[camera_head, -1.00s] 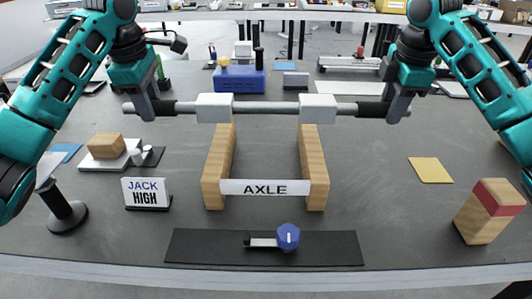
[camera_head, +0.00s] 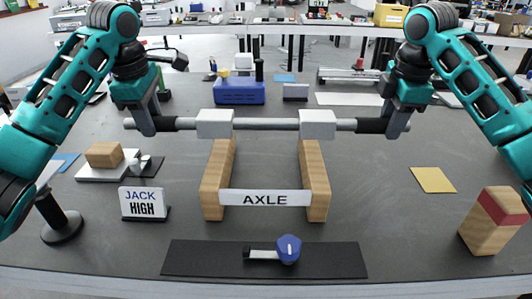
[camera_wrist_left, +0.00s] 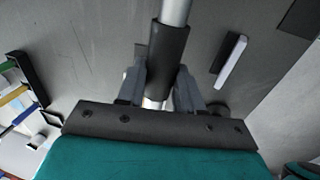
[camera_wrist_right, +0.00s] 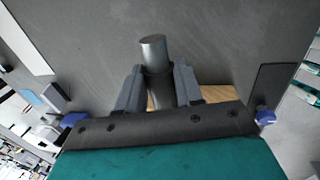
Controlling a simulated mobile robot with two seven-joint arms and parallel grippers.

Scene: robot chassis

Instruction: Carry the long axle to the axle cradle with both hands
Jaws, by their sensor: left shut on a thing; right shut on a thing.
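The long axle (camera_head: 265,124) is a grey rod with black sleeves near its ends. It lies level across the head view, at the far ends of the cradle's wooden rails. Two white blocks (camera_head: 214,124) (camera_head: 317,124) cover parts of the rod; I cannot tell whether they rest on the rails. The axle cradle (camera_head: 315,180) has two wooden rails and an AXLE label in front. My left gripper (camera_head: 152,122) is shut on the left sleeve, also seen in the left wrist view (camera_wrist_left: 160,85). My right gripper (camera_head: 395,120) is shut on the right sleeve, also in its wrist view (camera_wrist_right: 158,85).
A JACK HIGH sign (camera_head: 143,204) stands left of the cradle. A dark mat (camera_head: 200,258) with a blue-knobbed tool (camera_head: 288,248) lies in front. A red-banded wooden block (camera_head: 490,225) stands at right, a yellow sheet (camera_head: 432,180) behind it. A blue box (camera_head: 239,93) stands behind the axle.

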